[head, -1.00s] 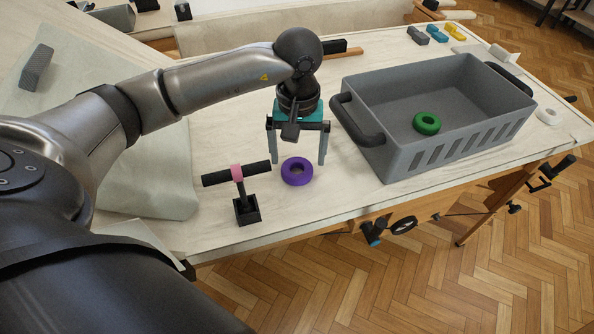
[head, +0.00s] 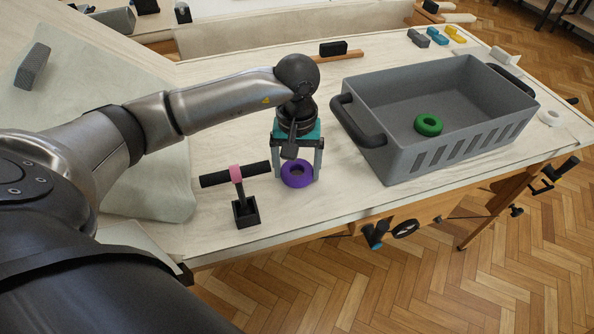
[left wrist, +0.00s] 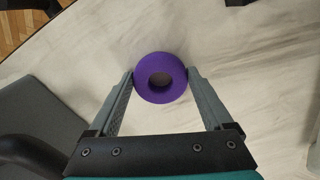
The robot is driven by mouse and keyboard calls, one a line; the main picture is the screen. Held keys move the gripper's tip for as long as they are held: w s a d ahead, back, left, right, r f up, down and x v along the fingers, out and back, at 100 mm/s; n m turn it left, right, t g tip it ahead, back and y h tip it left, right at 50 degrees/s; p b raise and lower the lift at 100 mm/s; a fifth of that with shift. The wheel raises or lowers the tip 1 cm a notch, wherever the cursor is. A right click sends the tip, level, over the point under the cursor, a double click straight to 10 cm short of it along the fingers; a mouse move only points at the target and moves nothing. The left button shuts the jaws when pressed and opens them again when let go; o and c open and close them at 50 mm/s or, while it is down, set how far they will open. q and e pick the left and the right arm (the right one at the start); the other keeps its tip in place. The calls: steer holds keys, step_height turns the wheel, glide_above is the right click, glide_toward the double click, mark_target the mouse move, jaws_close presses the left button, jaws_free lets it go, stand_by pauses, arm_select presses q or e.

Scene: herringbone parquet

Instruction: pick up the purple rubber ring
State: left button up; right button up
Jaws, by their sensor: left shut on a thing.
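The purple rubber ring (head: 297,173) lies flat on the pale workbench top (head: 330,205). It also shows in the left wrist view (left wrist: 160,94) between the two fingertips. My left gripper (head: 298,177) points down over the ring, with one finger on each side. In the left wrist view my left gripper (left wrist: 160,80) has both fingers touching the ring's outer sides, shut on it. The ring appears to be resting on the bench still. My right gripper is not in view.
A grey crate (head: 440,150) holding a green ring (head: 428,124) stands to the right. A dark-headed tool with a wooden handle (head: 335,50) lies behind. The bench's front edge is near.

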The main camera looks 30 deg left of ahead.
arm_select(q)
steer(key=c, duration=0.5)
steer(key=shift+c, duration=0.2)
